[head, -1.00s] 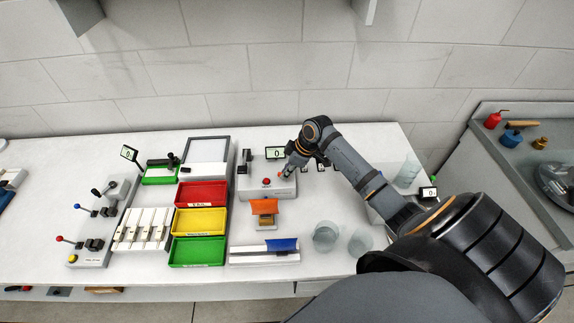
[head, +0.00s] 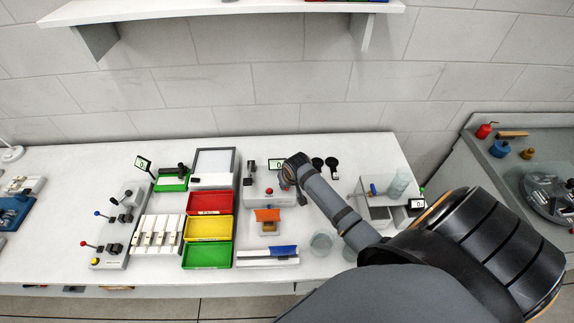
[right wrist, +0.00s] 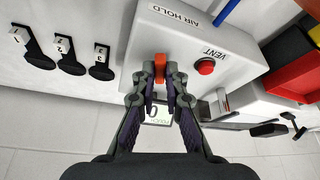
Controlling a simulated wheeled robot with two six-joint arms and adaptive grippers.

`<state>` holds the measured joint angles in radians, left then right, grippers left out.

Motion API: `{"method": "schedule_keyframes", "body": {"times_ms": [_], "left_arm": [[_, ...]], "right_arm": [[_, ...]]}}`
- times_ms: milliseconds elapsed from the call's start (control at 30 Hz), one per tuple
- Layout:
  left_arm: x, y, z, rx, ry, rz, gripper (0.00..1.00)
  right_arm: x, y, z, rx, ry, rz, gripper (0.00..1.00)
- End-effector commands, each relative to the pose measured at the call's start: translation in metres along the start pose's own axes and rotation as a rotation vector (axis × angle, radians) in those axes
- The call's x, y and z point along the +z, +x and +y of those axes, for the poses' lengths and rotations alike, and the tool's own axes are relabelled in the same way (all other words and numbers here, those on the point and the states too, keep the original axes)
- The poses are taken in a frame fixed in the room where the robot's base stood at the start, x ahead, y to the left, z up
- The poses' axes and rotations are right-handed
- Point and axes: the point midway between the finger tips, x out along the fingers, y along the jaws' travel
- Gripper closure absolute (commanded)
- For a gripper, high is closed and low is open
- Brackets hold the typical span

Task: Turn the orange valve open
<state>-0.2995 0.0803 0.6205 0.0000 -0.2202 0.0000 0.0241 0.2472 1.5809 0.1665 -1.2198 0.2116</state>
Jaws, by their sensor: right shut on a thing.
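The orange valve handle (right wrist: 160,61) is on the side of a white box (right wrist: 190,25) labelled "AIR HOLD" and "VENT" in the right wrist view. My right gripper (right wrist: 160,76) is shut on the handle, with one finger on each side. A red button (right wrist: 205,67) is beside it on the box. In the head view the same box (head: 258,199) shows its red button (head: 269,190), while my right wrist hides the valve there. How far the valve is turned cannot be told. My left gripper is not in view.
A small display (head: 278,163) stands behind the box. Red (head: 209,203), yellow and green trays lie left of it.

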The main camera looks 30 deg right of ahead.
Motion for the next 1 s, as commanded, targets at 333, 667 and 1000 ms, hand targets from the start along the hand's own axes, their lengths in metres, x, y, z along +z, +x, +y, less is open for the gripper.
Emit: {"method": "schedule_keyframes", "body": {"times_ms": [333, 667, 1000], "left_arm": [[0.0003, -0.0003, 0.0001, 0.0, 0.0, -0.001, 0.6], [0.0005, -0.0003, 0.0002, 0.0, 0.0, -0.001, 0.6], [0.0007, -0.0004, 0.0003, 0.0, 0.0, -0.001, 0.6]], "right_arm": [[-0.0008, 0.0001, -0.0036, 0.092, 0.226, 0.0, 1.0], [-0.0016, 0.0001, -0.0042, 0.135, 0.327, 0.001, 1.0], [-0.0014, 0.0001, -0.0043, 0.141, 0.343, 0.001, 1.0]]}}
